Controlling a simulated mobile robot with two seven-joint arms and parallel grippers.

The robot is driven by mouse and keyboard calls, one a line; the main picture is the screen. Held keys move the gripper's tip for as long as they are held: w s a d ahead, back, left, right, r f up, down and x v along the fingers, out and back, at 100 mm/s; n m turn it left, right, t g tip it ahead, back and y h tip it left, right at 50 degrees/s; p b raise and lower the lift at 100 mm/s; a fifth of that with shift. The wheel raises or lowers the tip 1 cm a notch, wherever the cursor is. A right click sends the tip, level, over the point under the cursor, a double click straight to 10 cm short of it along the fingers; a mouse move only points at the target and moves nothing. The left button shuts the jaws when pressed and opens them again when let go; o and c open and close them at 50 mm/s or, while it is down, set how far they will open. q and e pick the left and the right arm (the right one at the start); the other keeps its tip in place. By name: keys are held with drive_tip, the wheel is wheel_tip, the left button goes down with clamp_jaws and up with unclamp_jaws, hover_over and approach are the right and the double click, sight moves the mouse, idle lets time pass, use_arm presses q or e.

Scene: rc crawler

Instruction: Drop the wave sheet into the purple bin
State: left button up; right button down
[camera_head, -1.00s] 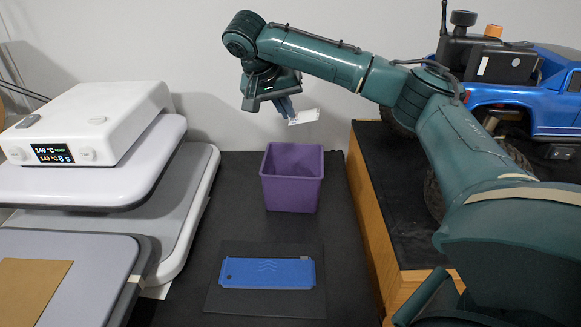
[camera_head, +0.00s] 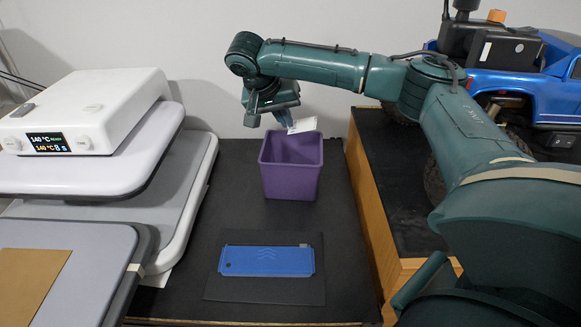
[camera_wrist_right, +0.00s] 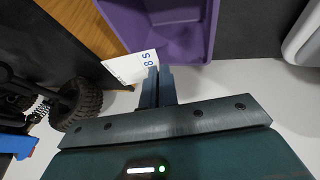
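The wave sheet is a small white piece (camera_head: 303,125) with blue print, hanging from the fingertips of my right gripper (camera_head: 286,119). The purple bin (camera_head: 290,182) stands open on the dark table at the back. The gripper and sheet are just above its rear rim in the head view. In the right wrist view, the fingers of my right gripper (camera_wrist_right: 157,86) are close together at the edge of the sheet (camera_wrist_right: 130,68). There the sheet overlaps the near wall of the bin (camera_wrist_right: 185,48). My left gripper is not in view.
A blue panel (camera_head: 266,262) with wave marks lies on a black mat (camera_head: 265,290) in front of the bin. A heat press (camera_head: 85,115) stands left. A blue crawler (camera_head: 530,85) stands on a raised wooden box (camera_head: 370,215) at right.

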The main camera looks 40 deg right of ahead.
drive_tip(key=c, duration=1.6)
unclamp_jaws()
drive_tip(key=v, duration=1.3)
drive_tip(key=shift+r, duration=0.15)
drive_tip(key=shift+s, duration=0.15)
